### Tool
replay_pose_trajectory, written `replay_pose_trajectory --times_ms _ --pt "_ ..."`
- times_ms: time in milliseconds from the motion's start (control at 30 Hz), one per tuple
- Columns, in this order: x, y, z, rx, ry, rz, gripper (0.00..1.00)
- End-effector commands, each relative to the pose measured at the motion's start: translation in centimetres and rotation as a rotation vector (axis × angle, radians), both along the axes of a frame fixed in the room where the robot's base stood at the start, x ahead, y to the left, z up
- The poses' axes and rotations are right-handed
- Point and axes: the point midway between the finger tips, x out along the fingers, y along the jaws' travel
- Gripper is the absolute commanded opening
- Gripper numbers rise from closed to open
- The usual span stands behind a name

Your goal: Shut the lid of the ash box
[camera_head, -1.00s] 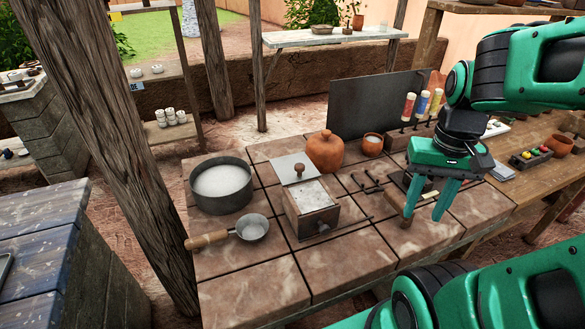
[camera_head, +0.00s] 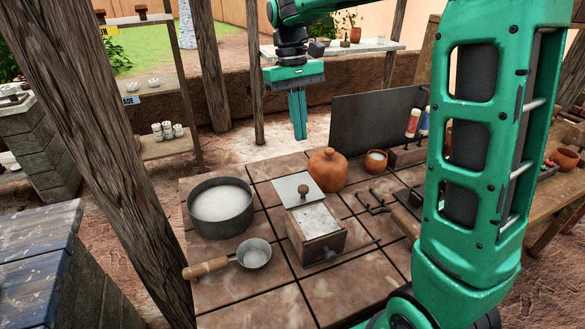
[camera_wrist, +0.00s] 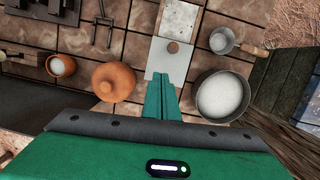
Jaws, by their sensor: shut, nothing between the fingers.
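The ash box (camera_head: 318,243) is a small wooden box on the tiled bench, with pale ash (camera_head: 314,220) showing in its open top. Its flat grey lid (camera_head: 289,184) with a round brown knob (camera_head: 303,189) sits slid back at the box's far end, leaving most of the top uncovered. In the wrist view the lid (camera_wrist: 158,64) and the pale ash (camera_wrist: 179,17) show beyond my fingers. My gripper (camera_head: 299,137) is shut and empty, pointing down, raised behind the lid. In the wrist view its fingertips (camera_wrist: 161,76) overlap the lid's near edge; contact cannot be told.
A grey pot (camera_head: 220,204) of white powder and a ladle (camera_head: 254,253) stand left of the box. A round clay jar (camera_head: 328,170) stands close to the lid's right, with a small clay cup (camera_head: 376,161) beyond. A dark upright panel (camera_head: 378,108) stands behind.

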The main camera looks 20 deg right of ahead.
Motion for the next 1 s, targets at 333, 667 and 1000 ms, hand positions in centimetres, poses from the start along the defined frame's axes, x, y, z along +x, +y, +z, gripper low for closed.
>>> replay_pose_trajectory --times_ms 333,667,1000 --pt "2.3 2.8 -0.8 0.021 0.028 0.065 0.00" --pt "1.0 2.2 -5.9 0.021 0.030 0.060 0.00" --pt "-1.6 1.7 -10.1 0.019 0.025 0.057 0.00"
